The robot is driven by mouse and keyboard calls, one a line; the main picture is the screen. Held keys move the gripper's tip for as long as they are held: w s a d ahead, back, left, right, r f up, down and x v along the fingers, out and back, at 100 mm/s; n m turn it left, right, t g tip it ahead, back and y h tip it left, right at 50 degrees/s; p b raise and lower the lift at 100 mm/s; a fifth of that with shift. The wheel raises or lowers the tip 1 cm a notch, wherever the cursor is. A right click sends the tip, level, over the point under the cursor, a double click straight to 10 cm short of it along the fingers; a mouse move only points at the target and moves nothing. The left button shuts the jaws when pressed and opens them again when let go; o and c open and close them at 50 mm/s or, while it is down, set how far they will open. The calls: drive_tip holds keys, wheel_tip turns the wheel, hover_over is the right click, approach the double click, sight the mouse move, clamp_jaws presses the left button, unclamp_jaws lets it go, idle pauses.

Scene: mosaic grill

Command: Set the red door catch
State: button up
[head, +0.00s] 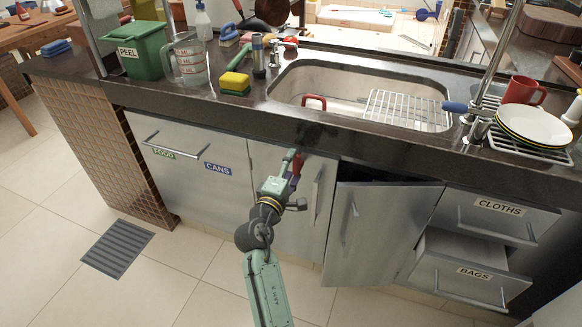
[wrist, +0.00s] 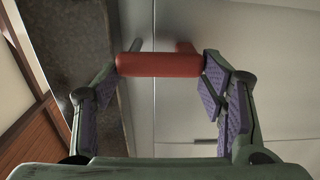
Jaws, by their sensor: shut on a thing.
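The red door catch (head: 297,168) is on the upper part of the pale cabinet door (head: 316,202) below the sink. In the wrist view the catch (wrist: 160,65) is a red bar lying crosswise in front of the grey door panel (wrist: 180,115). My gripper (head: 292,161) is at the catch, just under the counter edge. In the wrist view my gripper (wrist: 158,72) has one finger at each end of the bar and is shut on it.
Right of my arm, a cabinet door (head: 372,235) stands ajar. The BAGS drawer (head: 468,272) is pulled out below the CLOTHS drawer (head: 496,212). The dark counter edge (head: 230,112) runs just above my gripper.

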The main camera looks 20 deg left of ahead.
drive_tip(key=o, duration=1.2)
drive_tip(key=shift+c, duration=0.2)
drive_tip(key=shift+s, duration=0.1)
drive_tip(key=s, duration=1.1)
drive_tip(key=shift+s+a, duration=0.25)
drive_tip(key=shift+s, duration=0.15)
